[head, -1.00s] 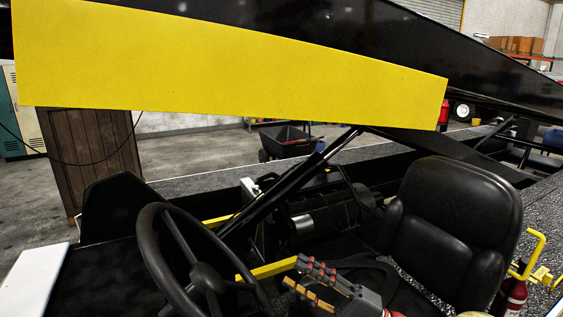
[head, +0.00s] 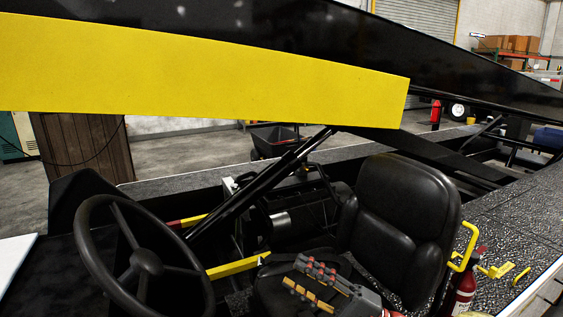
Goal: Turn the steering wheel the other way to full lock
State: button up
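The black steering wheel (head: 146,262) is at the lower left of the head view, tilted, with spokes running from a central hub to a round rim. The lower part of its rim is cut off by the picture's bottom edge. My gripper (head: 293,273) is at the bottom centre, to the right of the wheel and apart from it. Its two fingers, with red and tan parts, point left towards the wheel. They stand apart with nothing seen between them, so it is open and empty.
A black seat (head: 403,210) stands behind and right of my gripper. A yellow bar (head: 238,266) lies between wheel and gripper. Black struts (head: 255,190) rise behind the wheel to the yellow-sided boom (head: 200,75) overhead. A red extinguisher (head: 461,288) stands at the right.

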jog(key=s+a+f+m+g+h, duration=0.1)
jog(key=s+a+f+g+h, duration=0.1)
jog(key=f, duration=0.3)
jog(key=s+a+f+g+h, duration=0.2)
jog(key=a+f, duration=0.1)
jog(key=f, duration=0.3)
jog(key=s+d+f+n+g+h+b, duration=0.1)
jog(key=s+d+f+g+h, duration=0.25)
jog(key=s+f+h, duration=0.4)
jog(key=s+d+f+n+h+b, duration=0.35)
jog(key=s+d+h, duration=0.4)
jog(key=d, duration=0.25)
jog(key=s+d+r+n+t+h+b, duration=0.1)
jog(key=d+r+n+t+h+b, duration=0.1)
jog(key=d+r+t, duration=0.3)
jog(key=shift+n+b, duration=0.35)
jog(key=shift+b, duration=0.35)
